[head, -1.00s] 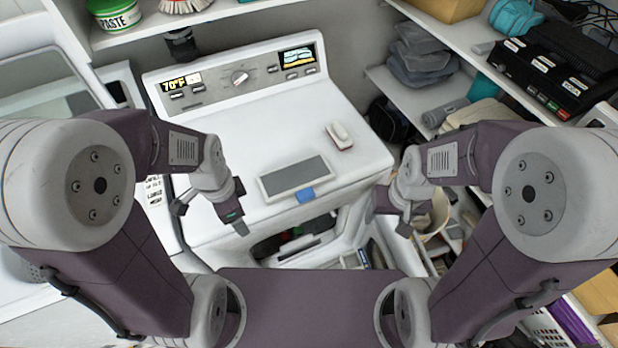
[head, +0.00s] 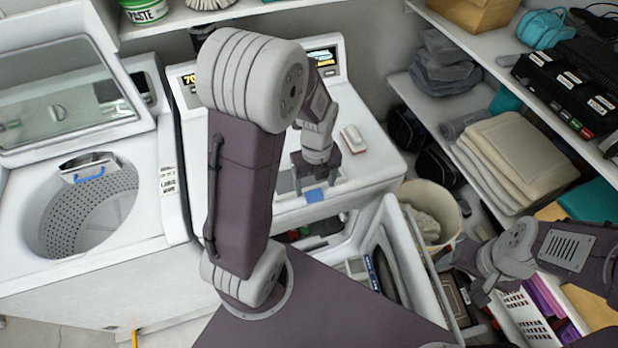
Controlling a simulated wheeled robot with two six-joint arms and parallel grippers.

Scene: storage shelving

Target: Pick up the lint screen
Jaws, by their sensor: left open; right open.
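The lint screen (head: 314,195) lies on top of the white dryer near its front edge. Its blue tab shows, while most of its grey panel is hidden behind my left arm and gripper. My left gripper (head: 316,180) is open, pointing down over the screen just behind the blue tab. I cannot tell whether its fingers touch the screen. My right gripper (head: 478,286) is open and empty at the lower right, away from the dryer top.
A white object (head: 353,139) lies on the dryer top (head: 372,172), right of my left gripper. The dryer door (head: 392,258) hangs open below. The open washer (head: 55,262) stands left. A white bin (head: 449,237) and loaded shelves (head: 590,150) are on the right.

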